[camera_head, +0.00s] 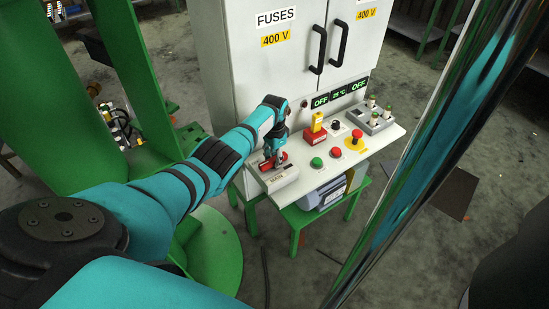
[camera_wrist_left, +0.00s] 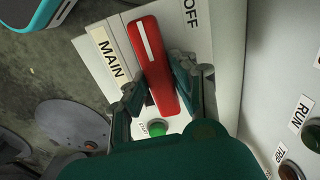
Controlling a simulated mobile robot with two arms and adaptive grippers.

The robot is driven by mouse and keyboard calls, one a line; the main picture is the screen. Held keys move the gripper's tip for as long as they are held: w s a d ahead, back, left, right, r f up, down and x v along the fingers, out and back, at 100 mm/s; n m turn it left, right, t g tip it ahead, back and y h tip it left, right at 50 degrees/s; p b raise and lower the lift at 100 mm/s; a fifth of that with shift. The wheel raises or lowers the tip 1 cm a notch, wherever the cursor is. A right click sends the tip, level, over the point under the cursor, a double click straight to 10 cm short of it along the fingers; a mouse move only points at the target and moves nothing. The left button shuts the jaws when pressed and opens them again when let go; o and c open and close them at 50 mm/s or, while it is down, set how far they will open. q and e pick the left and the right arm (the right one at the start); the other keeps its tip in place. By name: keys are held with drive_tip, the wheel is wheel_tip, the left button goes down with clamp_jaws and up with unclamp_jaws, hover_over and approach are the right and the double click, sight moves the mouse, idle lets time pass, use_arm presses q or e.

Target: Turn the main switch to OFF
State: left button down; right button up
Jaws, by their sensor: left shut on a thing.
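The main switch is a grey-white box with a MAIN label (camera_head: 267,182) at the left end of the control panel. Its red handle (camera_wrist_left: 150,62) has a white stripe and lies slanted in the left wrist view, with its far end between the MAIN label (camera_wrist_left: 110,55) and the OFF label (camera_wrist_left: 190,14). My left gripper (camera_head: 272,155) is shut on the handle, with one finger on each side of it in the left wrist view (camera_wrist_left: 155,85). In the head view the gripper partly hides the handle. My right gripper is not in view.
The panel shelf (camera_head: 385,140) carries a green button (camera_head: 316,162), a red button (camera_head: 336,152), a red-and-yellow device (camera_head: 316,128) and an emergency stop (camera_head: 356,137). A white cabinet (camera_head: 240,65) stands behind. Its displays (camera_head: 320,102) read OFF. My chrome column crosses the right side.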

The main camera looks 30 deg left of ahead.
sight(274, 158)
use_arm(q)
drive_tip(key=c, duration=1.1)
unclamp_jaws()
drive_tip(key=shift+r, duration=0.1)
wheel_tip(274, 158, up, 12)
drive_tip(key=shift+f, duration=0.1)
